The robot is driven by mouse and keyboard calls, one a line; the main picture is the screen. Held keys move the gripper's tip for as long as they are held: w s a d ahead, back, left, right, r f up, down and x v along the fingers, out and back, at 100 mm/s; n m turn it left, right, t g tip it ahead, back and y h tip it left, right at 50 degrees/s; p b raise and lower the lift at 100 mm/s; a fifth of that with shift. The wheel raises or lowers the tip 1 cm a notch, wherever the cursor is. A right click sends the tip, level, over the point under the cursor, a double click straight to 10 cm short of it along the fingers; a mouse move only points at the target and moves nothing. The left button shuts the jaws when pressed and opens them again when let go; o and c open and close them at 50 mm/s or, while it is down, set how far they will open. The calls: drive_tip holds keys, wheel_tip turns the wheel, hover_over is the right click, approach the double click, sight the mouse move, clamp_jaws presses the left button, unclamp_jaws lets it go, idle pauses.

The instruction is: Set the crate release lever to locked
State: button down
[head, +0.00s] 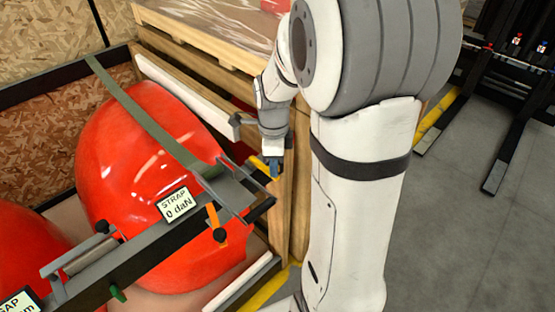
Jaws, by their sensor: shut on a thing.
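My gripper (271,163) reaches down at the crate's right corner, in the middle of the head view. It is shut on a small part there, which looks like the crate release lever. The fingers hide most of this part, so I cannot read its position. A yellow piece (260,165) shows just beside the fingertips. The crate (180,78) has dark-edged, chipboard and wooden walls and holds red nosecones (140,150).
A dark bar (150,240) crosses the crate front, with a "STRAP 0 daN" display (174,205) and an orange lever (213,216). A green strap (150,122) runs over the nosecone. Forklift forks (515,150) lie at the right. Grey floor (460,240) is clear.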

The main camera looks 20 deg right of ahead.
drive_tip(key=shift+w+a+r, duration=0.1)
drive_tip(key=shift+w+r, duration=0.05)
drive_tip(key=shift+w, duration=0.1)
drive_tip(key=c, duration=1.6)
unclamp_jaws()
drive_tip(key=o, duration=0.3)
drive_tip(key=shift+w, duration=0.1)
drive_tip(key=shift+o, duration=0.9)
wheel_tip(320, 180, up, 8)
drive_tip(key=shift+f, duration=0.2)
